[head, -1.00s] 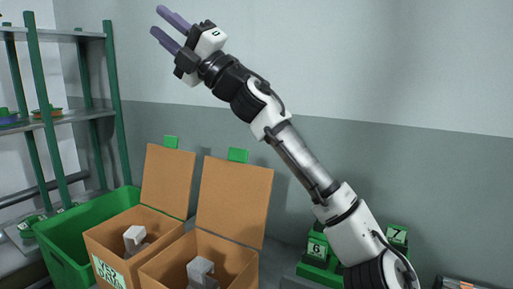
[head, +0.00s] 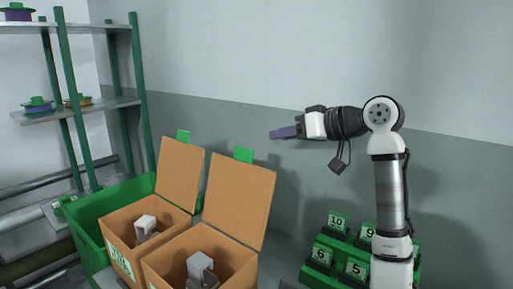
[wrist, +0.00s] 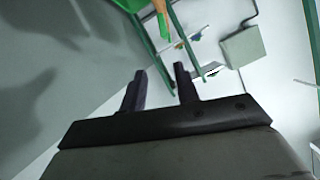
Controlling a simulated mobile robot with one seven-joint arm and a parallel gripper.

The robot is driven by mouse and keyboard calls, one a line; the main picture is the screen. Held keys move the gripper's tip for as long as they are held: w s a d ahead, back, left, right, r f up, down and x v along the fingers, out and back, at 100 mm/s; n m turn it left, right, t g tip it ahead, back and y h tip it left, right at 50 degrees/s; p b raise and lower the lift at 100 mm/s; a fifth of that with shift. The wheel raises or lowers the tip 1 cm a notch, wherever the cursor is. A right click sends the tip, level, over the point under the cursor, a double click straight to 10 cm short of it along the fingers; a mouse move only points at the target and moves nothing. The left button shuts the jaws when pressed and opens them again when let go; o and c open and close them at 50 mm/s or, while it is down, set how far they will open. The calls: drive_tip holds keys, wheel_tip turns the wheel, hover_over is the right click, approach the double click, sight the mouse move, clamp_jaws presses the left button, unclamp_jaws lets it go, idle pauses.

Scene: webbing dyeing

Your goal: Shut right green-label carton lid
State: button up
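Two brown cartons with open lids stand side by side in the head view. The right carton (head: 165,264) has its lid (head: 238,200) raised upright, leaning back a little, with a green tab (head: 243,155) on its top edge. A grey-white object (head: 199,268) sits inside it. The left carton (head: 120,243) also has its lid (head: 180,172) up, with a green tab (head: 184,136). My gripper (head: 272,134) is to the right of the right lid and above its top edge, pointing left, apart from it. In the wrist view its two fingers (wrist: 161,80) are apart with nothing between them.
A green crate (head: 98,215) stands left of the cartons, with a green-posted shelf (head: 75,115) behind it holding spools (head: 38,104). Green numbered blocks (head: 338,222) stand at the right, near my arm.

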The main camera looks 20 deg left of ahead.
sight(239, 156)
drive_tip(key=shift+n+g, duration=0.3)
drive_tip(key=shift+g, duration=0.1)
drive_tip(key=p+x, duration=0.1)
drive_tip(key=x, duration=0.3)
drive_tip(key=p+x, duration=0.1)
drive_tip(key=x, duration=0.4)
drive_tip(key=s+f+p+x, duration=0.1)
drive_tip(key=x, duration=0.3)
drive_tip(key=shift+a, duration=0.2)
clamp_jaws()
